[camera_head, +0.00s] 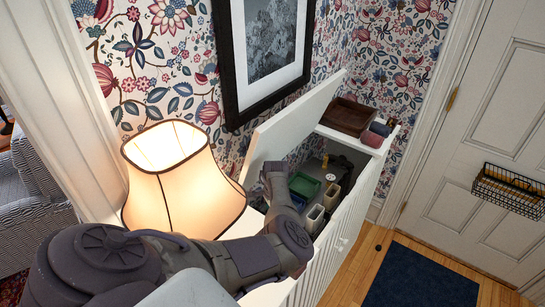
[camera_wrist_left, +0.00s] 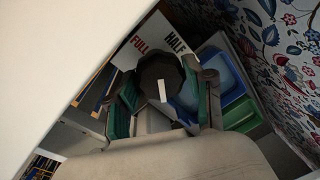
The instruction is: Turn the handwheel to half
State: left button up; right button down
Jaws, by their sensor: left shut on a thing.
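The handwheel (camera_wrist_left: 157,70) is a dark round knob with a white mark, seen in the left wrist view. Behind it a pale panel carries the labels FULL (camera_wrist_left: 140,47) and HALF (camera_wrist_left: 176,43). The white mark runs nearly up and down in the picture, on the near side of the knob. My left gripper (camera_wrist_left: 160,98) is shut on the handwheel, a green-edged finger on each side. In the head view my left arm reaches into the open white cabinet (camera_head: 345,215); the handwheel cannot be made out there. My right gripper is not in view.
The raised white lid (camera_head: 290,120) stands close beside my left wrist. Green (camera_head: 304,185) and pale bins (camera_head: 331,196) sit inside the cabinet. A lit lamp (camera_head: 180,180) stands left, near my arm. A brown tray (camera_head: 347,116) lies at the cabinet's far end.

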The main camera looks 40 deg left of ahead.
pick_arm(q)
jog(key=shift+c, duration=0.3)
jog(key=n, duration=0.5)
jog(key=shift+n+g+b, duration=0.3)
jog(key=shift+n+b, duration=0.1)
jog(key=n, duration=0.3)
jog(key=shift+n+b, duration=0.3)
jog(key=shift+b, duration=0.05)
jog(key=n, duration=0.3)
jog(key=shift+w+n+g+b, duration=0.1)
jog(key=shift+n+g+b, duration=0.2)
jog(key=shift+b, duration=0.05)
jog(key=n+h+b, duration=0.1)
jog(key=n, duration=1)
jog(key=shift+w+a+n+b, duration=0.1)
jog(key=shift+n+b, duration=0.3)
jog(key=shift+r+h, duration=0.1)
jog(key=shift+h, duration=0.2)
